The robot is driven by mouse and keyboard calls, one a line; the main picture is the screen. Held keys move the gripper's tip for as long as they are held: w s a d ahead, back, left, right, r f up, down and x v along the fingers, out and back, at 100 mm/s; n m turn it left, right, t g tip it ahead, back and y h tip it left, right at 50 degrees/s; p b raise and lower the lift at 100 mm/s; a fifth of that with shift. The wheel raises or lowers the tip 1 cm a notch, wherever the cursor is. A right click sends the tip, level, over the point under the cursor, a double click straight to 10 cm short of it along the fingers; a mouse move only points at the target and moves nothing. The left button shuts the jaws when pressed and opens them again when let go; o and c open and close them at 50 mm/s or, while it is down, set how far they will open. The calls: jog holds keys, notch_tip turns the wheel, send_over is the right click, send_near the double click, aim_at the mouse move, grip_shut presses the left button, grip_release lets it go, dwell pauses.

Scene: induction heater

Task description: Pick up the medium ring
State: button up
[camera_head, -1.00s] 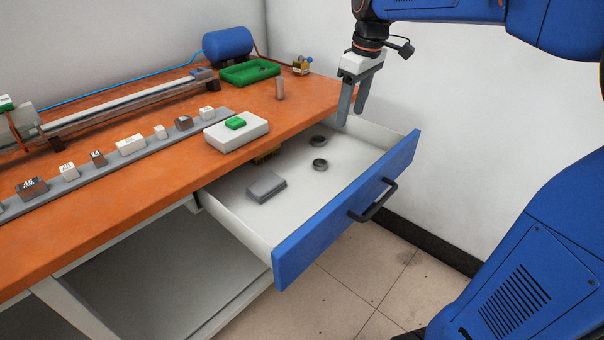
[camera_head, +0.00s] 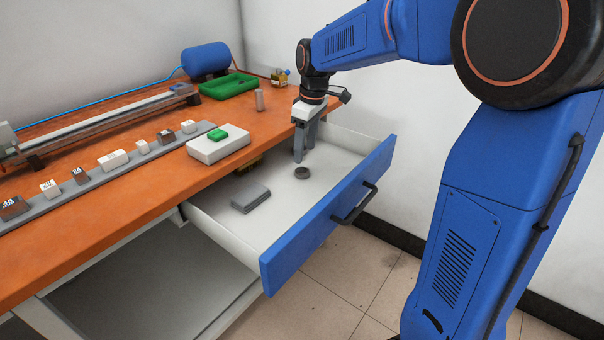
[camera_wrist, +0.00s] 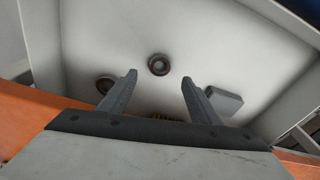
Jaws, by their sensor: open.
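Two dark round rings lie flat on the white drawer floor; I cannot tell which is the medium one. One ring (camera_head: 302,173) shows in the head view in front of my gripper (camera_head: 303,158). In the wrist view this ring (camera_wrist: 158,64) appears between and just beyond the fingertips. The other ring (camera_wrist: 103,84) is left of the left finger in the wrist view, partly covered by it; my fingers hide it in the head view. My gripper is open and empty, pointing down into the drawer, and it also shows in the wrist view (camera_wrist: 158,78).
The open drawer (camera_head: 325,220) has a blue front and raised side walls. A grey block (camera_head: 250,198) lies inside it, left of the rings. The orange bench top (camera_head: 150,190) overhangs the drawer's back and carries a green tray (camera_head: 229,86) and a white box (camera_head: 218,148).

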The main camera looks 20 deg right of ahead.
jog(key=shift+w+a+f, duration=0.1)
jog(key=shift+w+f, duration=0.05)
jog(key=shift+f, duration=1.6)
jog(key=shift+w+a+f, duration=0.1)
jog(key=shift+f, duration=1.65)
jog(key=c, duration=1.2)
